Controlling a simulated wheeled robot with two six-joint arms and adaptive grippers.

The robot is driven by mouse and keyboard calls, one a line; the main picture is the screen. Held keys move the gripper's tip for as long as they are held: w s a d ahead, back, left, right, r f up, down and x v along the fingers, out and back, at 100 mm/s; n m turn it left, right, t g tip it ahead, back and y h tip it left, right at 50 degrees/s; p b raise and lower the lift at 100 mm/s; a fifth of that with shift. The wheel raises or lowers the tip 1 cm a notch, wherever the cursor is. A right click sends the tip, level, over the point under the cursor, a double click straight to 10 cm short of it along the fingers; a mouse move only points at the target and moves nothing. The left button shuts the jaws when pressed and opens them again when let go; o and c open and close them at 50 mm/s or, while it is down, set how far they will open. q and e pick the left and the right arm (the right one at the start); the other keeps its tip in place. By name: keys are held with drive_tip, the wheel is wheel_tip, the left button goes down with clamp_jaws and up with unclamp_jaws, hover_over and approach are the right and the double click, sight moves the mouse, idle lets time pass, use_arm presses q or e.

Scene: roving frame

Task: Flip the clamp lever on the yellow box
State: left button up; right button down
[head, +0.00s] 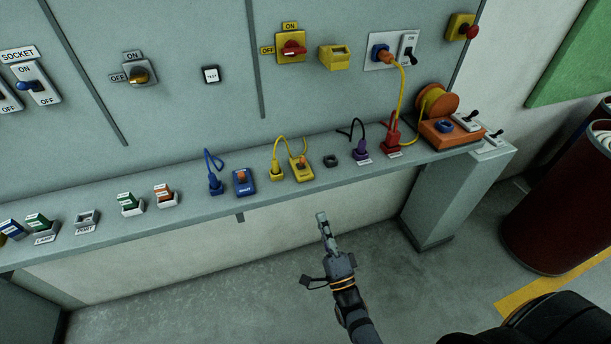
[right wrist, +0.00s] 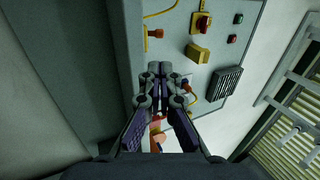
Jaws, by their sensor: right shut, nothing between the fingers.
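A small yellow box (head: 301,173) with an orange lever on top sits on the shelf in the head view, with a yellow cable looping beside it. The lever's exact position is too small to tell. Another yellow box (head: 334,57), with a dark slot, is fixed to the wall panel; it also shows in the right wrist view (right wrist: 198,53). My right gripper (head: 322,217) is shut and empty. It is in front of and below the shelf edge, apart from both boxes. In the right wrist view its fingers (right wrist: 160,70) are together. My left gripper is out of view.
A blue box (head: 244,183) and a yellow plug (head: 276,171) stand left of the shelf's yellow box. A dark ring-like piece (head: 330,161) and a purple plug (head: 362,151) stand to its right. The floor before the shelf is clear; a dark red bin (head: 556,215) stands right.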

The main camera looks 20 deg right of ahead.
sight(304, 163)
use_arm(q)
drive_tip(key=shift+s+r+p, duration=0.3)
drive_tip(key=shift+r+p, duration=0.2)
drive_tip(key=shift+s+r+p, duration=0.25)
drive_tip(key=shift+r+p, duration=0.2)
drive_tip(key=shift+p, duration=0.05)
use_arm(e)
drive_tip(key=x, duration=1.4)
